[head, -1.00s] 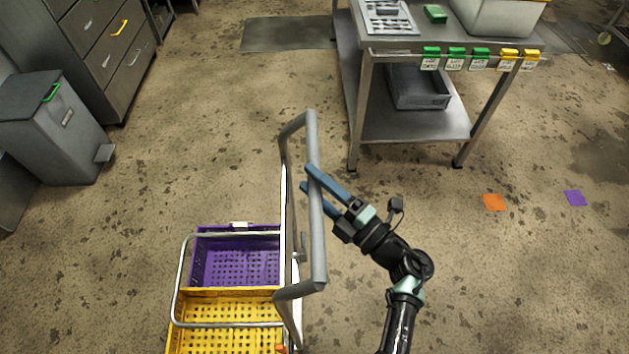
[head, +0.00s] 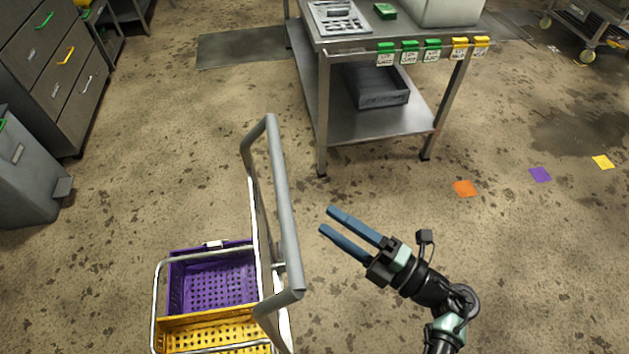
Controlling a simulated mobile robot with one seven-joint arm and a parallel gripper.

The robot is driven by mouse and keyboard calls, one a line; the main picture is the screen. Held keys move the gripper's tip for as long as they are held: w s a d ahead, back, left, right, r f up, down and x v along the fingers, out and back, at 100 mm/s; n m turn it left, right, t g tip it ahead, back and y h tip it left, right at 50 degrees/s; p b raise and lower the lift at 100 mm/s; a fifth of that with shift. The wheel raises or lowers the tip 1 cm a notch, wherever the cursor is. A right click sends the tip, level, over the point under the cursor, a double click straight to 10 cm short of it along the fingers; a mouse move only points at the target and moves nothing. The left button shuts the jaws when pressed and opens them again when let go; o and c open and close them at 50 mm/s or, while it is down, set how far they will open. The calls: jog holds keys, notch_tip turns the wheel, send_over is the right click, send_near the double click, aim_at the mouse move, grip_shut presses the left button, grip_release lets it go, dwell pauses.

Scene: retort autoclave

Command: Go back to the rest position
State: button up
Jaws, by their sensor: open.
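My gripper (head: 330,220) is open and empty, its two blue fingers apart and pointing up-left in the head view. It is to the right of the grey push handle (head: 284,215) of a trolley, with bare floor showing between them. My arm comes in from the lower right. The trolley holds a purple crate (head: 213,281) and a yellow crate (head: 215,331) at the lower left.
A steel table (head: 385,122) with a lower shelf stands beyond my gripper. A grey bin (head: 28,170) and drawers (head: 60,70) are at the left. Orange (head: 465,188), purple (head: 540,174) and yellow (head: 602,162) squares lie on open floor at the right.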

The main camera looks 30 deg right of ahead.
jog(key=shift+s+d+f, duration=0.1)
jog(key=shift+s+d, duration=0.1)
jog(key=shift+s, duration=0.3)
